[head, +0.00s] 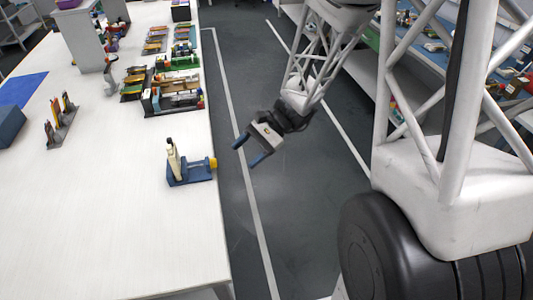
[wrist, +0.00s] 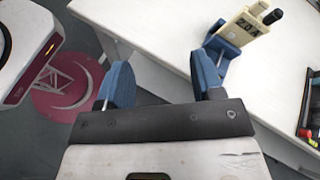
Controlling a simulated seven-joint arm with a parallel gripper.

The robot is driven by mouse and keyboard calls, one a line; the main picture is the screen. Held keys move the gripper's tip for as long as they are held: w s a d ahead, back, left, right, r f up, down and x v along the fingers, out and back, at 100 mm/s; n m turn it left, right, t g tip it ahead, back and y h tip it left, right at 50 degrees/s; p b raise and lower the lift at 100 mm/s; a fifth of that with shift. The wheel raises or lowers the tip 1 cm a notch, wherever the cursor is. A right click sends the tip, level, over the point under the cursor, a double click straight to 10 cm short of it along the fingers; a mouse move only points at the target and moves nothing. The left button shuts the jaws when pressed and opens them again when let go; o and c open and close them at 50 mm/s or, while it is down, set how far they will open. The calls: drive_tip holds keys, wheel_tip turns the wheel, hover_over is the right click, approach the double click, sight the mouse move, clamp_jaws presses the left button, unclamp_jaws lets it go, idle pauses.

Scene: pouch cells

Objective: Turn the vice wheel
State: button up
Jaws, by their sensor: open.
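A small blue vice (head: 188,176) stands near the right edge of the white table in the head view, with a cream upright piece (head: 173,157) in it. Its yellow wheel (head: 213,163) sticks out at the table edge. My gripper (head: 250,150) is open and empty over the aisle floor, right of the wheel and apart from it. In the wrist view, the blue fingertips (wrist: 163,78) are spread. The vice (wrist: 228,45) shows beyond the right finger there, with the cream piece (wrist: 243,27) marked with lettering. I cannot make out the wheel in that view.
The white table (head: 110,215) is bare in front of the vice. Trays of coloured parts (head: 175,92) stand behind it. A holder with several upright tools (head: 61,120) and a blue box (head: 10,125) are at left. The aisle floor (head: 240,210) is clear.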

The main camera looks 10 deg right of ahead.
drive_tip(key=s+d+r+n+t+h, duration=0.1)
drive_tip(key=s+d+r+n+h, duration=0.2)
drive_tip(key=s+r, duration=0.4)
drive_tip(key=shift+s+n+h, duration=0.6)
drive_tip(key=shift+s+h, duration=0.3)
drive_tip(key=shift+h, duration=0.3)
drive_tip(key=shift+d+r, duration=0.1)
drive_tip(key=shift+d, duration=0.05)
drive_tip(key=shift+w, duration=0.1)
drive_tip(key=m+t+y, duration=0.4)
drive_tip(key=m+y, duration=0.8)
approach(214, 163)
drive_tip(key=shift+w+f, duration=0.35)
drive_tip(key=shift+w, duration=0.35)
drive_tip(key=shift+a, duration=0.3)
drive_tip(key=a, duration=0.7)
drive_tip(key=shift+a, duration=0.25)
